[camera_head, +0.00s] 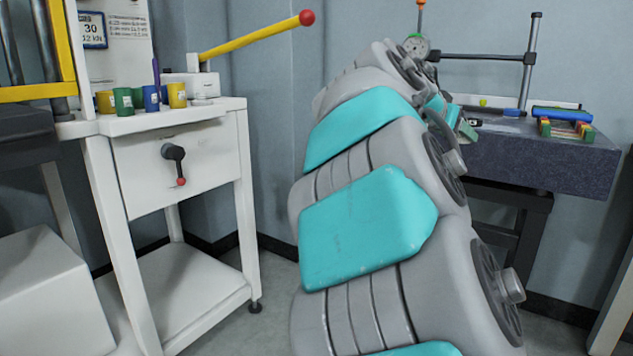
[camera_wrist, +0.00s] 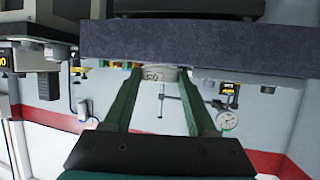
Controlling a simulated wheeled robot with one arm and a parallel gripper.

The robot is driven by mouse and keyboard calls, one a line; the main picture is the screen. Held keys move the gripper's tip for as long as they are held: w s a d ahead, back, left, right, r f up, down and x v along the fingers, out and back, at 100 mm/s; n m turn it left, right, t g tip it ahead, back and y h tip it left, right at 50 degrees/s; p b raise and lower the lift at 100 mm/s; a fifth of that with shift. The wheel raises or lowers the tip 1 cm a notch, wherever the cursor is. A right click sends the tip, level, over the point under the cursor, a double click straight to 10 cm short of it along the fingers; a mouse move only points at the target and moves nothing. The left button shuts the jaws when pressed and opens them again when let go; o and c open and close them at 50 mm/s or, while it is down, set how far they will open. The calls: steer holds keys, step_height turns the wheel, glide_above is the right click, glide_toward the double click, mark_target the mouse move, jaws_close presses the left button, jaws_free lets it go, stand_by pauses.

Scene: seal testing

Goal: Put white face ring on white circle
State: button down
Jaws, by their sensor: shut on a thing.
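In the wrist view, my gripper (camera_wrist: 160,78) reaches in from below with two green fingers. It is shut on a pale ring-like part (camera_wrist: 161,72), seen edge-on between the fingertips, which looks like the white face ring. The ring is beside the dark granite slab (camera_wrist: 200,40); whether it touches the slab I cannot tell. In the head view, my grey and teal arm extends toward the granite slab (camera_head: 540,158) at the right and hides most of the gripper and the ring. I cannot make out the white circle in either view.
At left, a white bench (camera_head: 180,165) carries coloured cups (camera_head: 124,101) below a yellow lever (camera_head: 250,38).

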steer(key=w+a+f+n+t+y+p, duration=0.1)
steer(key=w+a+f+n+y+p, duration=0.1)
steer(key=w+a+f, duration=0.35)
steer(key=w+a+f+n+t+y+p, duration=0.2)
steer(key=f, duration=0.6)
steer(key=s+a+f+n+y+p, duration=0.2)
steer(key=a+f+p, duration=0.1)
steer(key=f, duration=0.7)
steer(key=shift+a+t+p, duration=0.3)
steer(key=shift+t+p, duration=0.1)
steer(key=shift+p, duration=0.05)
